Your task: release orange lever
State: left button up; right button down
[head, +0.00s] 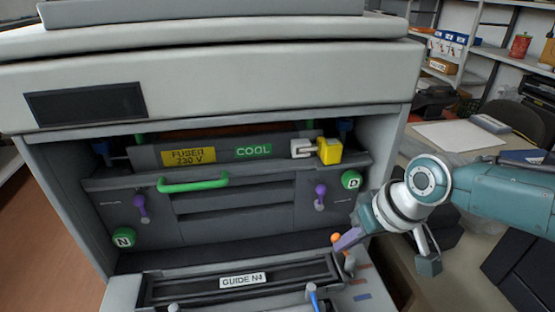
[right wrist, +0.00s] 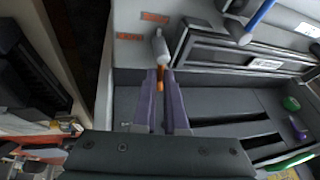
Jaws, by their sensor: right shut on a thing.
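The orange lever (head: 336,237) is at the right end of the guide plate on the printer's lowered front. In the right wrist view, its orange part (right wrist: 160,76) sits between the two purple fingers, below a grey cylindrical piece. My right gripper (head: 344,241) comes in from the right and is shut on the lever. The fingers hide part of the lever. My left gripper is not in view.
The open printer (head: 230,80) has a green handle (head: 193,184), purple levers (head: 141,205) and a yellow block (head: 329,150) inside. A blue lever (head: 313,297) stands close to the gripper. The guide plate (head: 180,291) is labelled GUIDE N4. A desk (head: 460,135) is behind my right arm.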

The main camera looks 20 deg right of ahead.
jog(key=c, duration=1)
grip_release()
jog(key=shift+o, duration=0.2)
jog(key=shift+r, duration=0.1)
jog(key=shift+s+r, duration=0.1)
jog(key=shift+r, duration=0.2)
jog(key=p+v, duration=0.4)
jog(key=v, duration=0.5)
